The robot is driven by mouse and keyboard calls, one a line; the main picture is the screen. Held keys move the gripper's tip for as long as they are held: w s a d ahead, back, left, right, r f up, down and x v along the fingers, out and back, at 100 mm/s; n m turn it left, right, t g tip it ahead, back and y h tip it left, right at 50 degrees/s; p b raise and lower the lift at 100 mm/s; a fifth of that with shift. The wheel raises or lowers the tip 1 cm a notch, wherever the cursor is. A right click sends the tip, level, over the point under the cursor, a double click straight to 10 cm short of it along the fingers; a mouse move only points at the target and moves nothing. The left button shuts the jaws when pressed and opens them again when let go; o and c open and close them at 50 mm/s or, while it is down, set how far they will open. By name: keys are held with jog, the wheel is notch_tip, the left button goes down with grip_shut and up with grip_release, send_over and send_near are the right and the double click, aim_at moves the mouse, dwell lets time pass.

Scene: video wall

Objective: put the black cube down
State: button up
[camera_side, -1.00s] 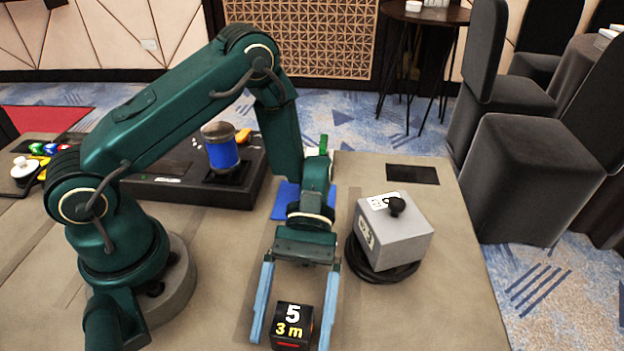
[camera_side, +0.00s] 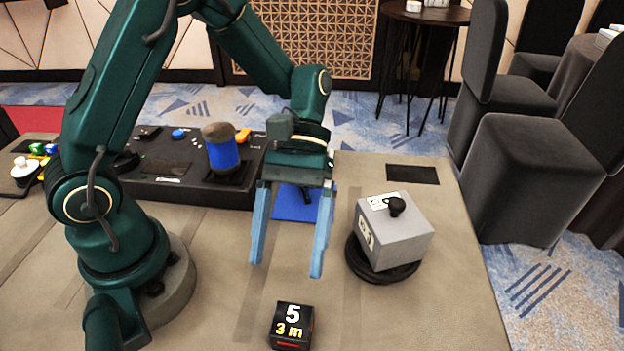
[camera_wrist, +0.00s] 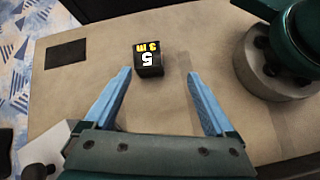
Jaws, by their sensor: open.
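The black cube (camera_side: 292,326), marked "5" and "3 m", sits on the tan table (camera_side: 400,322) near its front edge in the side view. It also shows in the wrist view (camera_wrist: 149,61), beyond the fingertips. My gripper (camera_side: 288,270) has two blue fingers spread wide with nothing between them. It is above and behind the cube, apart from it. In the wrist view my gripper (camera_wrist: 158,72) is also open and empty.
A grey box with a black knob (camera_side: 395,232) stands on a round black base to the right. A blue mat (camera_side: 296,208) lies behind my gripper. A black platform with a blue cylinder (camera_side: 222,150) is at the back left. The front right table area is clear.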

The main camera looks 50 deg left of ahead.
jog(key=s+a+r+m+t+y, duration=0.1)
jog(key=a+r+m+t+y, duration=0.4)
jog(key=a+r+t, duration=0.3)
jog(key=t, duration=0.3)
jog(key=shift+s, duration=0.15)
jog(key=shift+o, duration=0.5)
jog(key=shift+a+r+m+t+y, duration=0.3)
jog(key=shift+a+r+t+y, duration=0.2)
jog(key=shift+t, duration=0.3)
